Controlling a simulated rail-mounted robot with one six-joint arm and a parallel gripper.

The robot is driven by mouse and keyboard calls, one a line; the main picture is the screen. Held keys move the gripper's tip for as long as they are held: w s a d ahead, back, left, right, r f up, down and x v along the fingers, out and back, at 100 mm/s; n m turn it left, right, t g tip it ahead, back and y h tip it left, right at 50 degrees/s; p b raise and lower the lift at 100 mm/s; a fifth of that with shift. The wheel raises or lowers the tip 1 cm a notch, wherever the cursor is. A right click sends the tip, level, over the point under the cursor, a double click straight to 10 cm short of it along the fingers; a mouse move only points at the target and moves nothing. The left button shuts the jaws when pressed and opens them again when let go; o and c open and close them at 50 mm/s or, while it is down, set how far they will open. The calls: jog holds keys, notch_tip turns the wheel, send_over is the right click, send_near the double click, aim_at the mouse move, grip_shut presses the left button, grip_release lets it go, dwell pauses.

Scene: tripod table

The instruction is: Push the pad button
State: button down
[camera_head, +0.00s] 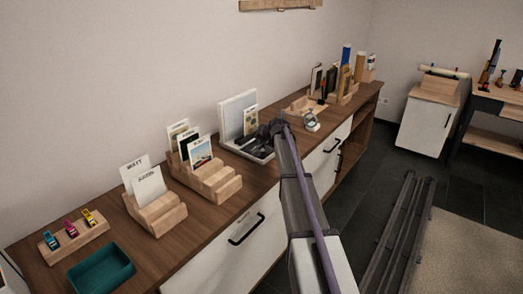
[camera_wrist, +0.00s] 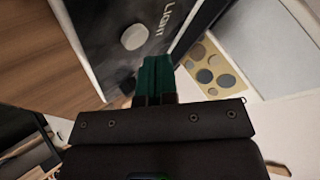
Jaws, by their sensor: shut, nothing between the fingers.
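The pad is a dark panel (camera_wrist: 105,50) with the white word LIGHT on it, at the top of the wrist view. Its round pale button (camera_wrist: 134,37) is plainly visible, to the upper left of my fingertips. My gripper (camera_wrist: 155,64) has green fingers closed together with nothing between them. The fingertips are over or near the pad beside the button; I cannot tell whether they touch the pad. In the head view, my gripper (camera_head: 272,130) is at the dark and grey pad unit (camera_head: 247,150) on the wooden cabinet, and my arm hides part of it.
A tan card with circles (camera_wrist: 208,68) and a white upright panel (camera_head: 237,116) stand close to the pad. Wooden card holders (camera_head: 215,182) are to the left on the cabinet top (camera_head: 190,220). A small silver round object (camera_head: 311,122) is to the right.

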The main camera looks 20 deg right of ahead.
aim_at(263, 149)
dwell(0.4)
jog(key=shift+f+b, duration=0.45)
jog(key=shift+f+b, duration=0.3)
jog(key=shift+r, duration=0.15)
jog(key=shift+r+p, duration=0.65)
jog(key=shift+p, duration=0.15)
notch_tip(263, 149, up, 6)
jog(key=p, duration=0.6)
